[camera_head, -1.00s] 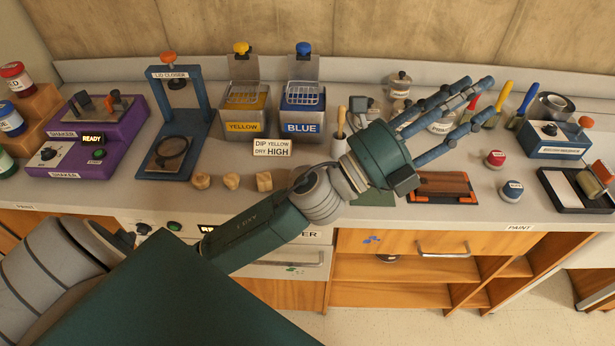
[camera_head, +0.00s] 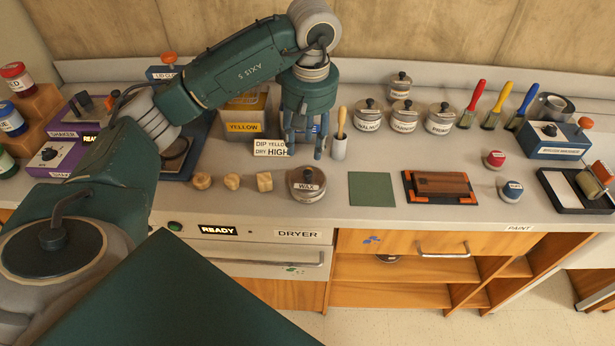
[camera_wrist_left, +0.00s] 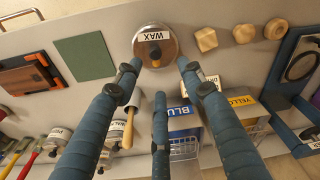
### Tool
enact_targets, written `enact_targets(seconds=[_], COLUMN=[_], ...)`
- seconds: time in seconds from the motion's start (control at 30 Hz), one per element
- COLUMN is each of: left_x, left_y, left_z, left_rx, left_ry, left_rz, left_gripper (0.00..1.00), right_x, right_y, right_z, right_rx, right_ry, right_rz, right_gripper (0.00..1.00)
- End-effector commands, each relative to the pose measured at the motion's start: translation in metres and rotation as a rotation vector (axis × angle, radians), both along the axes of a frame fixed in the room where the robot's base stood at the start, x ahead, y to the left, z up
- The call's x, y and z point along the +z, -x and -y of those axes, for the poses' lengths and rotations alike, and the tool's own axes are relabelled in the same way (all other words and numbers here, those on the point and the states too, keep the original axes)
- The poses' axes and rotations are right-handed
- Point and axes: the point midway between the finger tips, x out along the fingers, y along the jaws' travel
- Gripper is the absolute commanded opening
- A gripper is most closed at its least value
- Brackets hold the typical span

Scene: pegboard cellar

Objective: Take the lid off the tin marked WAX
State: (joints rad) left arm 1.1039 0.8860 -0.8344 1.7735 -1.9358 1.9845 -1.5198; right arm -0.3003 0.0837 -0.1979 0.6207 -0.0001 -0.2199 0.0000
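The tin marked WAX (camera_head: 307,185) stands on the counter near its front edge, round and metallic, with its lid on and a dark knob on top. It also shows in the wrist view (camera_wrist_left: 155,47), upper middle. My left gripper (camera_head: 305,148) points down, just behind the tin in the head view. Its blue fingers are spread and empty. In the wrist view the fingertips (camera_wrist_left: 160,78) are around the tin's near side in the picture, and I see no contact. My right gripper is not in view.
Wooden pieces (camera_head: 232,181) lie left of the tin. A green mat (camera_head: 371,189) and a wooden block on a tray (camera_head: 441,185) are to its right. A cup with a wooden-handled tool (camera_head: 339,146) stands close to the gripper. Other lidded tins (camera_head: 404,116) stand behind.

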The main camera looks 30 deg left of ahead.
Motion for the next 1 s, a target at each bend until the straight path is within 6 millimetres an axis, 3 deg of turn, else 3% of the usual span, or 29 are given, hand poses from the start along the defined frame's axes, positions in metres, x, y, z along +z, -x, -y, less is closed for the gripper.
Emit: enact_targets(seconds=[0.2, 0.47, 0.7, 1.0], left_x=[-0.034, -0.054, -0.090, -0.098], left_y=[-0.001, -0.004, -0.008, -0.010], left_z=[-0.003, -0.002, -0.001, -0.002], left_rx=[0.001, -0.001, 0.000, -0.001], left_ry=[0.001, 0.003, 0.003, 0.004], left_rz=[-0.006, -0.005, -0.004, 0.000], left_gripper=[0.40, 0.40, 0.40, 0.40], right_x=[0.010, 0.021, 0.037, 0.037], right_y=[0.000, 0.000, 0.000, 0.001], right_z=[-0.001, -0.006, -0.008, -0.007], right_rx=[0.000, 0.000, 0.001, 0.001], right_ry=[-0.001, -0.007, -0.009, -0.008], right_rz=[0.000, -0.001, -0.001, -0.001], right_gripper=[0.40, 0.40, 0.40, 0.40])
